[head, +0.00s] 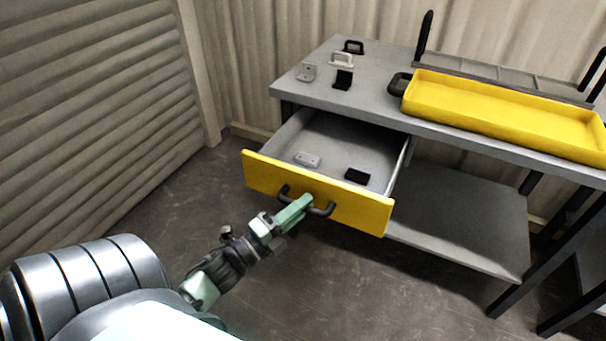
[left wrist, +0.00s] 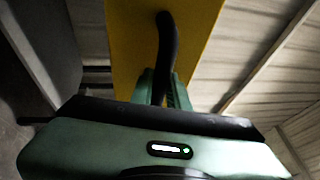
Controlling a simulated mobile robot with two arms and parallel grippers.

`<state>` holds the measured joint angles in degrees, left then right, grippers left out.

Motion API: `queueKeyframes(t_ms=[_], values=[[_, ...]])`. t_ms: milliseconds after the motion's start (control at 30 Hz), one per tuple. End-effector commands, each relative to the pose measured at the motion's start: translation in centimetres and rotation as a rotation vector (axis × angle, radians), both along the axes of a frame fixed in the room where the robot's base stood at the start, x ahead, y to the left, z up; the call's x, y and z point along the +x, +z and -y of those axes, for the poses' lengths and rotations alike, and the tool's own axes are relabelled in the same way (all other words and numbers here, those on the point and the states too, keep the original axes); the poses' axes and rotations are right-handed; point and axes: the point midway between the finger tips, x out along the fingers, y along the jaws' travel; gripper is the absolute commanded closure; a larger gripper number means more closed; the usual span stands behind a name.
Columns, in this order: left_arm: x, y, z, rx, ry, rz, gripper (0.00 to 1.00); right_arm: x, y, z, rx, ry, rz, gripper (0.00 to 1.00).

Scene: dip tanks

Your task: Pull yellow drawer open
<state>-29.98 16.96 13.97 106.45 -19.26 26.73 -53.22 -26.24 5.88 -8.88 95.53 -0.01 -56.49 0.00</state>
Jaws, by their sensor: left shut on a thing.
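The yellow drawer (head: 350,207) stands pulled out from under the grey table, its grey inside in view. It holds a light grey piece (head: 307,159) and a black block (head: 357,176). A dark curved handle (head: 325,211) is on its yellow front. My left gripper (head: 300,205) is shut on this handle, its green fingers covering the handle's middle. In the left wrist view the handle (left wrist: 166,45) runs down between the green fingertips (left wrist: 160,88), with the yellow front (left wrist: 125,40) behind it. My right gripper is not in view.
The grey table (head: 385,112) carries small brackets (head: 342,60) and a yellow tray (head: 500,112) with a black handle. A lower shelf (head: 465,215) lies below. A slatted wall (head: 90,90) is at the left. The floor (head: 330,285) before the drawer is clear.

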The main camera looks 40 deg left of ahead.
Motion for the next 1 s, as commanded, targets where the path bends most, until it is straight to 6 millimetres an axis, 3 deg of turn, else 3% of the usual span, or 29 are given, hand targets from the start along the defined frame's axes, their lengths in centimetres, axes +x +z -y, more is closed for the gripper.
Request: queueKeyframes(t_ms=[100,133,200,567,1000], values=[[0.0,-0.1,0.0,0.0,0.0,-0.002,1.0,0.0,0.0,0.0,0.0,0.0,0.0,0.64],[0.0,-0.1,0.0,0.0,0.0,-0.002,0.78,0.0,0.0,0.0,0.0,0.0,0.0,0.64],[0.0,-0.1,0.0,0.0,0.0,-0.002,0.62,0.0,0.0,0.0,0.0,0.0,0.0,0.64],[-0.3,-0.1,-0.1,-0.001,0.0,-0.002,0.62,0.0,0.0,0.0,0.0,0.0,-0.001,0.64],[-6.7,-1.4,-1.1,-0.002,0.001,-0.003,0.62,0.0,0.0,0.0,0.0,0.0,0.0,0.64]])
